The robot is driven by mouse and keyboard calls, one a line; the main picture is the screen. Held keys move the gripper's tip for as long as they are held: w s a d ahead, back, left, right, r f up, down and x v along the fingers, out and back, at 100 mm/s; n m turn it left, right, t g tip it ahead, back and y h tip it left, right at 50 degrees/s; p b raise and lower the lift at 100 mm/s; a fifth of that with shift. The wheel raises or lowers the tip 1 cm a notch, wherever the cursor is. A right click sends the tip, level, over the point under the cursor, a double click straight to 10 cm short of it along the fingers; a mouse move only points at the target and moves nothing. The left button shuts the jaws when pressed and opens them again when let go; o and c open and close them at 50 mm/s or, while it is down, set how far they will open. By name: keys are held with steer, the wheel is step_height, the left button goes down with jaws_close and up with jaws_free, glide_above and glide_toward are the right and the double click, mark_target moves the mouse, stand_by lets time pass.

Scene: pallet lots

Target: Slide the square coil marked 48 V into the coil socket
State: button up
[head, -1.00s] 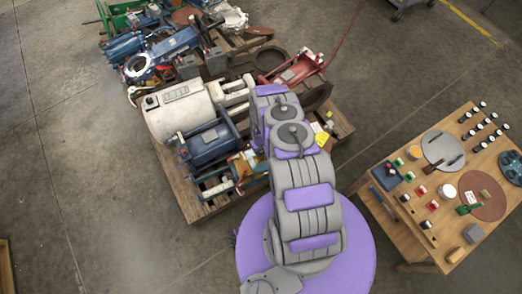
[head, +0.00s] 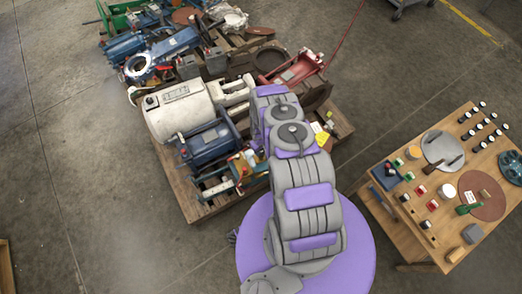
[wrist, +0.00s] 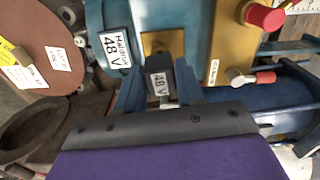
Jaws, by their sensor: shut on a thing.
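In the wrist view, my gripper (wrist: 160,92) is shut on a small dark grey square coil (wrist: 161,78) with a white label reading 48 V. The coil sits between the two dark blue fingers. Just beyond it is a brass-coloured square piece (wrist: 162,41), which looks like the coil socket, on the blue body. The coil's far end is right at its near edge; I cannot tell whether it touches or has entered. A blue round housing (wrist: 94,22) beside it carries a plate also marked 48 V. In the head view my arm hides the gripper and coil.
A brass-coloured block (wrist: 228,45) with a red knob (wrist: 264,17) and a red-tipped lever (wrist: 265,77) stands close on the right. A tagged brown disc (wrist: 45,40) is on the left. In the head view, a wooden table (head: 407,231) with small parts stands right.

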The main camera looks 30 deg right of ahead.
steer(key=shift+f+b, duration=0.5)
steer(key=shift+f, duration=0.75)
steer(key=o, duration=1.2)
step_height(320, 180, up, 17)
steer(key=p, duration=0.4)
steer(key=shift+r+p, duration=0.1)
steer(key=shift+p, duration=0.2)
